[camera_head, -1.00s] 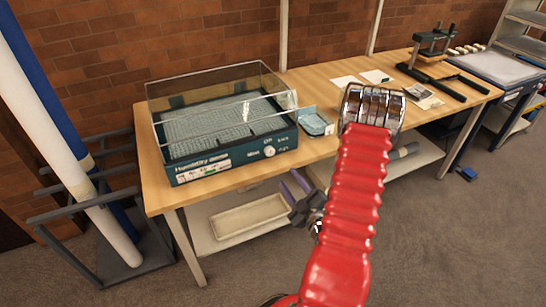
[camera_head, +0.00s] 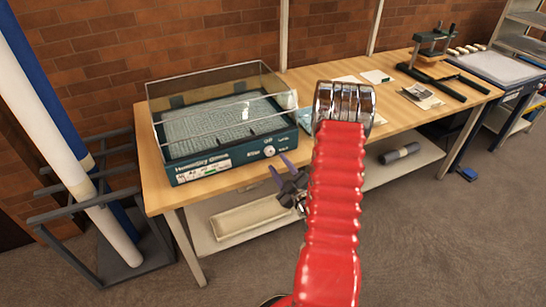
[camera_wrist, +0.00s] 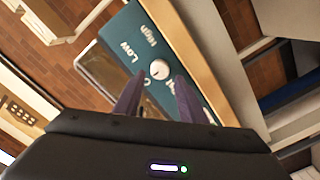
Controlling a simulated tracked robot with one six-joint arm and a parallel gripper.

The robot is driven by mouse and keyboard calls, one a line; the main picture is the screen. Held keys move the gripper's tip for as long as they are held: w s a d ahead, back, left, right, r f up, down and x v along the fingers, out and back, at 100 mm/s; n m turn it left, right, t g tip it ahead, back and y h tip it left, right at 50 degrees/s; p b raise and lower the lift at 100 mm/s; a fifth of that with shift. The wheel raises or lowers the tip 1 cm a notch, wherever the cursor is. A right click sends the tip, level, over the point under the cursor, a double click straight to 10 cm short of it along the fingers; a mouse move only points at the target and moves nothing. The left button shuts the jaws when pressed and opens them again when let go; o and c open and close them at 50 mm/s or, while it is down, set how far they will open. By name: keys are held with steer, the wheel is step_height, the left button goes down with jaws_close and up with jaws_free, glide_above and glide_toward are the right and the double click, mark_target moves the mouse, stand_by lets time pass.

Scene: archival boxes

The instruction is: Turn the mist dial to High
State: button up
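The mist dial (camera_head: 269,151) is a small round white knob at the right end of the dark teal front panel of the humidity box (camera_head: 215,163). In the wrist view the dial (camera_wrist: 159,69) shows with the words High (camera_wrist: 150,35) and Low (camera_wrist: 130,52) printed beside it. Other lettering is partly hidden by my fingers. The dial's pointer is too small to read surely. My gripper (camera_wrist: 158,86) is open and empty, its two purple fingers apart on either side of the dial's line. In the head view my gripper (camera_head: 279,169) is just below and in front of the dial, seemingly apart from it.
The box has a clear lid and stands on a wooden table (camera_head: 158,190). A shelf below holds a pale tray (camera_head: 240,218) and a grey roll (camera_head: 400,153). Papers and a press (camera_head: 432,45) are further right. A rack with tall rolls (camera_head: 60,120) stands left.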

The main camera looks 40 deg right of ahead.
mark_target(271, 154)
steer(key=shift+x, duration=2.8)
steer(key=shift+f, duration=0.1)
steer(key=c, duration=0.8)
